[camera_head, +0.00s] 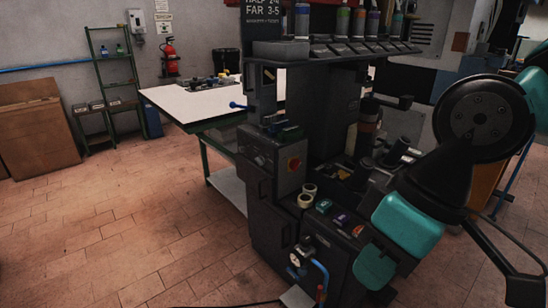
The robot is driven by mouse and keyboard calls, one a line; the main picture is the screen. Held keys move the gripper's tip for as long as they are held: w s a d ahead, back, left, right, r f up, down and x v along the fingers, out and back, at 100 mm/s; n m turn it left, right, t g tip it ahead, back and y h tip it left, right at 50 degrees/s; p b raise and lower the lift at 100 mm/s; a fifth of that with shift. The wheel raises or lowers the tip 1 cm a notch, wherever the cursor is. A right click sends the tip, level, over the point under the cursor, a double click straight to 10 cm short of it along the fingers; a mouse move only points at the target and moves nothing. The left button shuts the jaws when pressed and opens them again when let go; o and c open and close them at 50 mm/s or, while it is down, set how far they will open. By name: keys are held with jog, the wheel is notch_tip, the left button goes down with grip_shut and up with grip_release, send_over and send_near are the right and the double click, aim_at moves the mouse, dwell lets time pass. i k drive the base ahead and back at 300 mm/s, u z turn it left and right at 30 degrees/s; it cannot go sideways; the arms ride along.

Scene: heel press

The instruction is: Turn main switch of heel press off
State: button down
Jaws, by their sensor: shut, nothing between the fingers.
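The heel press (273,215) is a tall dark machine in the middle of the view. My arm (440,180), black with teal parts, reaches in from the right and stands in front of the right part of the press, apart from the switch in the picture. I cannot make out my gripper's fingers.
Rolls of tape (306,197) and small coloured items lie on the press ledge. A gauge (298,259) with a blue hose is low on its front. A white-topped table (170,98) stands behind. Tiled floor (130,235) at the left is clear.

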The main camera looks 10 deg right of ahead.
aim_at(295, 163)
jog(key=u, duration=0.15)
jog(key=i, duration=0.85)
jog(key=z, duration=0.3)
